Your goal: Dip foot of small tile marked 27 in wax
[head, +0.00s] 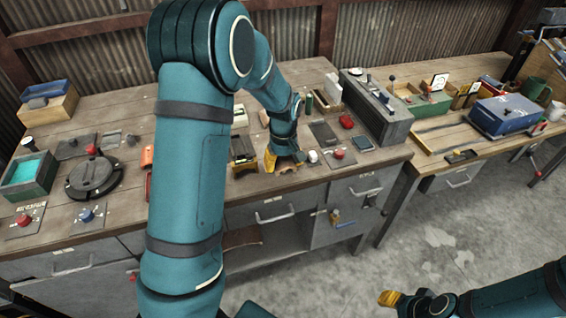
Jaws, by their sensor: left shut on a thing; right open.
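My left gripper (283,162) has yellow fingers and reaches down to the front of the bench, right of the middle. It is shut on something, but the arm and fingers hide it. I cannot make out a small tile or a number 27. A box with teal contents (30,170) stands at the far left of the bench. My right gripper (390,298) is open, low over the floor at bottom right, away from the bench.
Red (24,221) and blue (86,215) knobs sit at the front left. A yellow-footed dark holder (243,160) is just left of my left gripper. A tall grey box (376,108) stands to the right. A second bench holds a blue box (505,114). My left arm hides the middle.

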